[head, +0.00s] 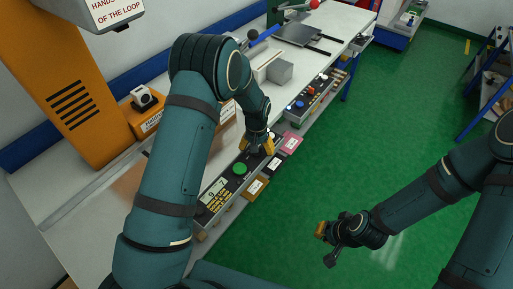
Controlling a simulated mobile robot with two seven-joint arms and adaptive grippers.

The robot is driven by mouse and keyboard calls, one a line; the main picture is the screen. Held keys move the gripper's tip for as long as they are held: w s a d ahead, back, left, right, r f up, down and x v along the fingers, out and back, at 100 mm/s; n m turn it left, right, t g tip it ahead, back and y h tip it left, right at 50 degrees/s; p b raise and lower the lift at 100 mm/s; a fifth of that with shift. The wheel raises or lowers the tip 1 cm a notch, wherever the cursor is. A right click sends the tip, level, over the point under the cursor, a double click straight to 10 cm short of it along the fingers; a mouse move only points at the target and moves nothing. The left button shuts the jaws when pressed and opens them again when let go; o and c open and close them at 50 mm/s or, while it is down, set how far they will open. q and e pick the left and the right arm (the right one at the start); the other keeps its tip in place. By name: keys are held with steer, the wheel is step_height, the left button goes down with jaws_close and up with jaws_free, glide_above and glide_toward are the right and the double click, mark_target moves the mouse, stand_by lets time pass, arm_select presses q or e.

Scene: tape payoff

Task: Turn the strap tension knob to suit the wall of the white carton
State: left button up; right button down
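My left gripper (257,147) points down at the control panel (219,187) on the front edge of the bench. Its yellow fingertips are apart at the panel, beside a green round button (240,168). A dark shape shows between them; I cannot tell whether they touch it. No strap tension knob can be made out for sure; the gripper may hide it. A pale box (279,71) stands on the bench beyond the arm; I cannot tell whether it is the white carton. My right gripper (325,245) is open and empty above the green floor.
An orange box with a black-and-white knob (144,97) stands by the orange machine (65,80). Pink (291,143) and dark labelled plates lie along the panel's front. A second button panel (313,97) is farther along the bench.

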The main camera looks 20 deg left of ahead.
arm_select(q)
step_height(320, 180, up, 12)
stand_by(0.6)
stand_by(0.4)
